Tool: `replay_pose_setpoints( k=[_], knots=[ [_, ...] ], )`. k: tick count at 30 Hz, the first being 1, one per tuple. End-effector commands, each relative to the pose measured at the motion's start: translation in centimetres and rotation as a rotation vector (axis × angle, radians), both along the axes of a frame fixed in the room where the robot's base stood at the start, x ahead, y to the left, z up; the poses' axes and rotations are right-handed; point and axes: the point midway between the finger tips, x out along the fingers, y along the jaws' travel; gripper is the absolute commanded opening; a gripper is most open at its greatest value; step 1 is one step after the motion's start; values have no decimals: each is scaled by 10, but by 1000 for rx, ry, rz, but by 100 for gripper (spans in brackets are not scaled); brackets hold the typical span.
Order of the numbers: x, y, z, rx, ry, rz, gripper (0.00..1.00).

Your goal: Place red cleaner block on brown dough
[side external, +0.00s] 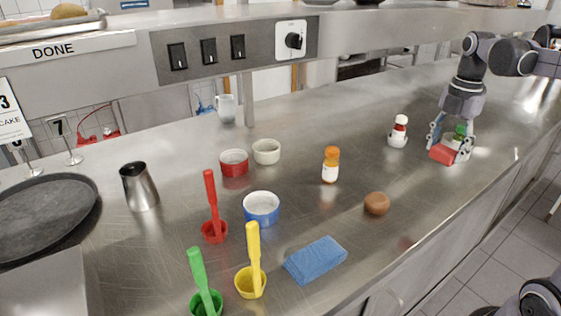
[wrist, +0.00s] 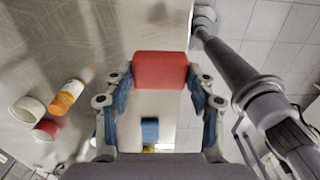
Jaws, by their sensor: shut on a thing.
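The red cleaner block (side external: 442,154) is at the right end of the steel counter. My gripper (side external: 450,146) is shut on it. In the wrist view the red block (wrist: 160,70) sits between the two fingertips (wrist: 160,82). In the side view I cannot tell whether the block touches the counter. The brown dough (side external: 377,204) is a small round lump on the counter, to the left of my gripper and nearer the front edge. I cannot make out the dough in the wrist view.
A green-topped shaker (side external: 460,131) shows at my gripper, partly hidden. A red-topped shaker (side external: 398,131) and an orange-capped bottle (side external: 331,165) stand to the left. A blue sponge (side external: 316,260) lies near the front edge. Counter around the dough is clear.

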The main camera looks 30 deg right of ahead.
Motion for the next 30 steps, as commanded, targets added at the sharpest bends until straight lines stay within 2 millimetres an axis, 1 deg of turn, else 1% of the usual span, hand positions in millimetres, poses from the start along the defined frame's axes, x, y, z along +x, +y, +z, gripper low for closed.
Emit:
replay_pose_setpoints(
  k=[1, 3, 8, 21, 25, 30],
  knots=[
    [-1, 11, 1, 0, 0, 10, 23],
    [-3, 21, 2, -1, 0, 16, 23],
    [2, 36, -3, 0, 0, 22, 23],
    [58, 97, -53, 0, 0, 24, 23],
    [70, 109, -63, 0, 0, 21, 23],
    [75, 115, -70, 0, 0, 19, 23]
  ],
)
